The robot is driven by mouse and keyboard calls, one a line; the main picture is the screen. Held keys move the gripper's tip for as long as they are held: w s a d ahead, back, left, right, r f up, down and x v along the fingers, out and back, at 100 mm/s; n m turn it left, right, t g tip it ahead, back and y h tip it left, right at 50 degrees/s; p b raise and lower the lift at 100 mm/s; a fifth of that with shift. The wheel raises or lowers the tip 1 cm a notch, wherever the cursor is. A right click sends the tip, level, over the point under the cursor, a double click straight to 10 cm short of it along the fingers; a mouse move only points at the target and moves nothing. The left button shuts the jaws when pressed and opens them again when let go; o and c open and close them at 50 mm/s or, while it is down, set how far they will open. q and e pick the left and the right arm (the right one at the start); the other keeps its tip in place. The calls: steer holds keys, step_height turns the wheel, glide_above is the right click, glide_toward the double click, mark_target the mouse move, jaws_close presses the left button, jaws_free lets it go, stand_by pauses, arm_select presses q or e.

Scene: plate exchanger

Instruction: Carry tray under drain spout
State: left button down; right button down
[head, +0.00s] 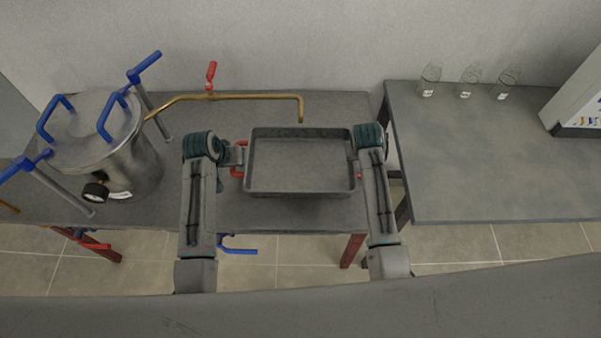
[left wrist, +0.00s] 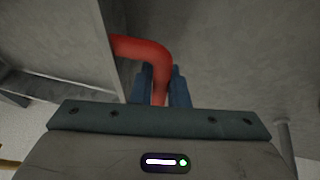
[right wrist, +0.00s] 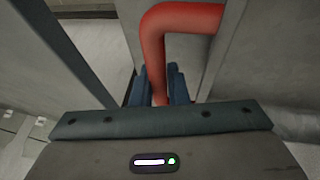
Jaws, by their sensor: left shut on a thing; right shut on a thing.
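The grey rectangular tray (head: 300,178) is level and empty, held between my two arms over the left table. Its far edge lies close to the brass drain spout (head: 301,112), whose bent-down tip ends just beyond that edge in the head view. My left gripper (head: 238,158) is shut on the tray's red left handle, which shows in the left wrist view (left wrist: 150,52). My right gripper (head: 359,165) is shut on the red right handle, seen in the right wrist view (right wrist: 160,45). I cannot tell the tray's height above the table.
A steel vessel (head: 108,150) with blue handles and a gauge stands at the left. A red valve lever (head: 211,72) sits on the spout pipe. The right table (head: 490,160) holds three glass jars (head: 467,83) and a white machine (head: 580,105); its middle is clear.

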arm_select(q)
steer(key=shift+w+d+f+b, duration=0.1)
steer(key=shift+f+b, duration=0.35)
steer(key=shift+f, duration=0.25)
arm_select(e)
steer(key=shift+w+f, duration=0.1)
steer(key=shift+f, duration=0.6)
arm_select(q)
steer(key=shift+f+b, duration=0.65)
steer(key=shift+b, duration=0.05)
arm_select(e)
steer(key=shift+a+f, duration=0.1)
steer(key=shift+f, duration=0.55)
arm_select(q)
steer(key=c, duration=1.4)
jaws_free()
steer(key=shift+r, duration=0.1)
arm_select(e)
steer(key=c, duration=1.4)
jaws_free()
steer(key=shift+r, duration=0.2)
arm_select(q)
steer(key=v, duration=1.2)
arm_select(e)
steer(key=v, duration=0.7)
steer(key=shift+s, duration=0.25)
